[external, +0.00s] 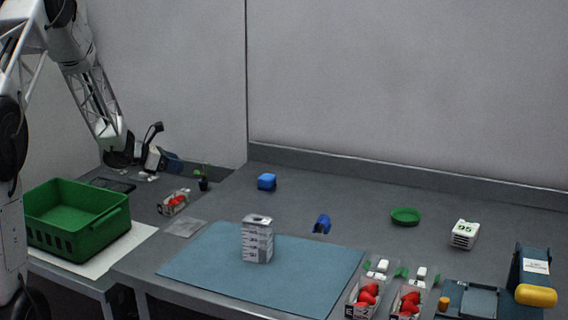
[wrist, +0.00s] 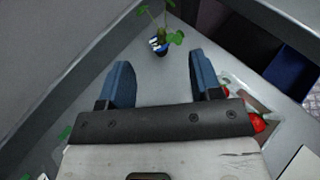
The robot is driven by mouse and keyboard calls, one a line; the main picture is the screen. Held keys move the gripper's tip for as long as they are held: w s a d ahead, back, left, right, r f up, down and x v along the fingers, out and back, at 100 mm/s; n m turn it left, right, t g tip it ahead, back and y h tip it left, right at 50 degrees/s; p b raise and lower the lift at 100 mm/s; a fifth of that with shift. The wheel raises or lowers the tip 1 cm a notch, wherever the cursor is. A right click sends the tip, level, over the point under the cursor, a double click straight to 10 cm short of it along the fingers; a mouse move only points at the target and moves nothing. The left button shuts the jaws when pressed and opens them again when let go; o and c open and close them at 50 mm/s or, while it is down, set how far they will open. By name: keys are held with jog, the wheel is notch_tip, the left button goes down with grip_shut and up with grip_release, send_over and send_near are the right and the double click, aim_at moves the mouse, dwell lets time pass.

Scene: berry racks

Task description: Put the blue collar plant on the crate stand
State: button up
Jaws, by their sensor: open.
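A small potted plant (external: 203,184) with green leaves and a dark pot stands near the back of the left table. In the wrist view the plant (wrist: 160,44) shows a pot with blue and white at its rim, just beyond my fingertips. My gripper (external: 165,147) is open and empty, up and to the left of the plant. In the wrist view my gripper (wrist: 161,58) has its two blue fingers spread wide, with the pot ahead between them and apart from them. A green crate (external: 90,246) stands on a white sheet (external: 128,243) at the left; I cannot tell which surface is the stand.
A carton of red berries (external: 174,202) sits close in front of the plant. A wall runs behind.

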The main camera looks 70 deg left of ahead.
jog(key=w+d+r+n+g+y, duration=0.1)
jog(key=w+d+r+n+y, duration=0.1)
jog(key=w+d+r+n, duration=0.35)
jog(key=w+d+r+n+g+y, duration=0.15)
jog(key=d+r+n, duration=0.25)
jog(key=d+r, duration=0.4)
jog(key=w+d+r+n+y, duration=0.1)
jog(key=w+d+r+n, duration=0.35)
jog(key=d, duration=0.35)
jog(key=s+d+r+n+g, duration=0.2)
jog(key=d+r+n, duration=0.15)
jog(key=d, duration=0.65)
jog(key=s+d+r+n+g, duration=0.15)
jog(key=d+n, duration=0.35)
jog(key=d, duration=0.5)
jog(key=s+d+n+g+h, duration=0.4)
jog(key=s+d+n, duration=0.8)
jog(key=s+d, duration=1.3)
jog(key=d+h, duration=0.1)
jog(key=d, duration=0.2)
jog(key=shift+d+g, duration=0.2)
jog(key=shift+g, duration=0.2)
